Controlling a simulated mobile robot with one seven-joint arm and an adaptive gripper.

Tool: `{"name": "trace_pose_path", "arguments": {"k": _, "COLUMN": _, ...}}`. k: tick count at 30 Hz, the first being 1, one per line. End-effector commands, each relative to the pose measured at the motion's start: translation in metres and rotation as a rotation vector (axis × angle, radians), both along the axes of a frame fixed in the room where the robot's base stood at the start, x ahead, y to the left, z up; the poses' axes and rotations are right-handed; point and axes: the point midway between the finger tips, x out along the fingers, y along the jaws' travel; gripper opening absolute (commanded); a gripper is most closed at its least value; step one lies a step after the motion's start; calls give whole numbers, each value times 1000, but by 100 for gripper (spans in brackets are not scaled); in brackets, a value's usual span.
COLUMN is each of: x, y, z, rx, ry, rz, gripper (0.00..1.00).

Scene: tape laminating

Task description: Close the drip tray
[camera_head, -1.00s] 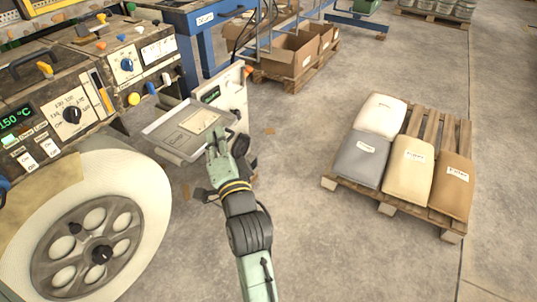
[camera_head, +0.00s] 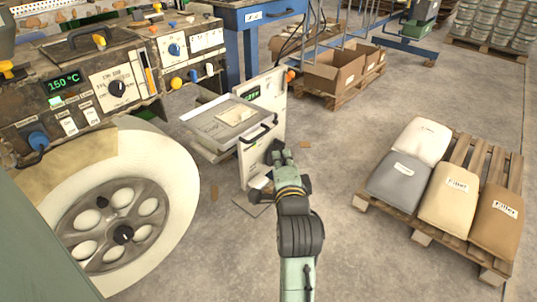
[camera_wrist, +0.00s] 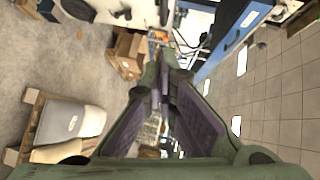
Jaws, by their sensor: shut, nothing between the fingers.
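The drip tray (camera_head: 212,128) is a flat grey metal tray, pulled out from the machine toward the right in the head view. Its upright pale front panel (camera_head: 251,165) carries a black bar handle (camera_head: 258,134). My gripper (camera_head: 283,153) is shut and empty, just to the right of the front panel and lower than the handle. I cannot tell whether it touches the panel. In the wrist view my closed fingers (camera_wrist: 160,85) point away from the camera, and the tray cannot be made out clearly there.
The machine (camera_head: 110,85) with dials and switches and a large white roll (camera_head: 165,170) stand at the left. A pallet (camera_head: 475,255) with filler bags lies right.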

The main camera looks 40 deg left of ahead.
Motion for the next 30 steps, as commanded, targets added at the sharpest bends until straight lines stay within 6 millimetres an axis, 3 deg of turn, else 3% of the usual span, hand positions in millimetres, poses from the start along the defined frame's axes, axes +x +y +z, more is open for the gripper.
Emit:
{"name": "trace_pose_path", "arguments": {"k": 4, "x": 12, "y": 10, "z": -4, "rx": 1, "ry": -3, "rz": -1, "gripper": 0}}
{"name": "trace_pose_path", "arguments": {"k": 11, "x": 48, "y": 42, "z": -7, "rx": -2, "ry": 1, "rz": 0, "gripper": 0}}
{"name": "trace_pose_path", "arguments": {"k": 18, "x": 47, "y": 72, "z": -14, "rx": -1, "ry": 1, "rz": 0, "gripper": 0}}
{"name": "trace_pose_path", "arguments": {"k": 30, "x": 48, "y": 78, "z": -17, "rx": -1, "ry": 1, "rz": -1, "gripper": 0}}
